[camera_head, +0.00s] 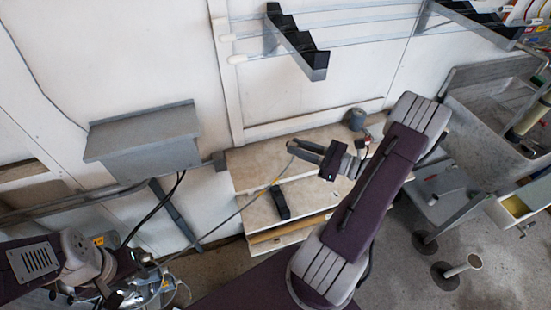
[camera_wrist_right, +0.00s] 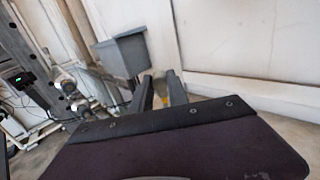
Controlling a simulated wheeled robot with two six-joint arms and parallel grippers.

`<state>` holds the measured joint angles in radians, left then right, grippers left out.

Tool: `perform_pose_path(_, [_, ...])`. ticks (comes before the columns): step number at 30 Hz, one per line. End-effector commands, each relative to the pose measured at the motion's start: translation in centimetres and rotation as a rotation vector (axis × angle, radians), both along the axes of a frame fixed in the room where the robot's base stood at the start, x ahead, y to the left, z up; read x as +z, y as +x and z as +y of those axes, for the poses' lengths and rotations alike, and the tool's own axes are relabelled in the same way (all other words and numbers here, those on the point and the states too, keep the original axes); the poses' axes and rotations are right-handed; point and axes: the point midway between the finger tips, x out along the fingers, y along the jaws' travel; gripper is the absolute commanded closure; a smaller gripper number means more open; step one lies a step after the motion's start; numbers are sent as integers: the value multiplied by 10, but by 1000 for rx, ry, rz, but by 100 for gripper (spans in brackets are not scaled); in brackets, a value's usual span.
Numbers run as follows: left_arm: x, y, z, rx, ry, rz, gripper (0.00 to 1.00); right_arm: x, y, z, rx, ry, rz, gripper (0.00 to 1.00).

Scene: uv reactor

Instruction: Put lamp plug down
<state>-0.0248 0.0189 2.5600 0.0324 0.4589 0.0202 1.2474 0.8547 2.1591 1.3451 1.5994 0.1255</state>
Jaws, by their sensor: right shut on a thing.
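My right gripper (camera_head: 296,148) is above the pale shelf unit in the head view, its fingers pointing left. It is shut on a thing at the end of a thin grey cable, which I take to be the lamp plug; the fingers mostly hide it. The cable (camera_head: 232,214) runs from the fingertips down left, towards my left arm. In the right wrist view the two fingers of the right gripper (camera_wrist_right: 160,88) show with a small yellow-orange bit between them. My left gripper (camera_head: 128,292) is at the lower left, among shiny metal parts, and its fingers are unclear.
The pale shelf unit (camera_head: 245,178) stands against the white wall, with a black object (camera_head: 280,203) on it and a small grey round item (camera_head: 356,118) at the back. A grey wall box (camera_head: 145,140) hangs left. A metal sink (camera_head: 490,105) stands right.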

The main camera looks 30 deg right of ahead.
Motion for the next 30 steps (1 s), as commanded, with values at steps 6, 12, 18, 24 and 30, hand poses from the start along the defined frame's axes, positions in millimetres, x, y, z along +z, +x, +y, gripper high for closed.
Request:
perform_pose_path(6, [-4, 0, 0, 0, 0, 0, 64, -18, 23, 14, 7, 4, 1, 100])
perform_pose_path(12, [-8, 0, 0, 0, 0, 0, 64, -52, 74, 39, 7, 2, 1, 100])
perform_pose_path(18, [-9, 0, 0, 0, 0, 0, 64, -70, 102, 51, 1, 0, 0, 100])
perform_pose_path(24, [-11, 0, 0, 0, 0, 0, 64, -80, 105, 52, -1, 1, 1, 100])
perform_pose_path(30, [-15, 0, 0, 0, 0, 0, 64, -110, 105, 52, -1, 0, 0, 100])
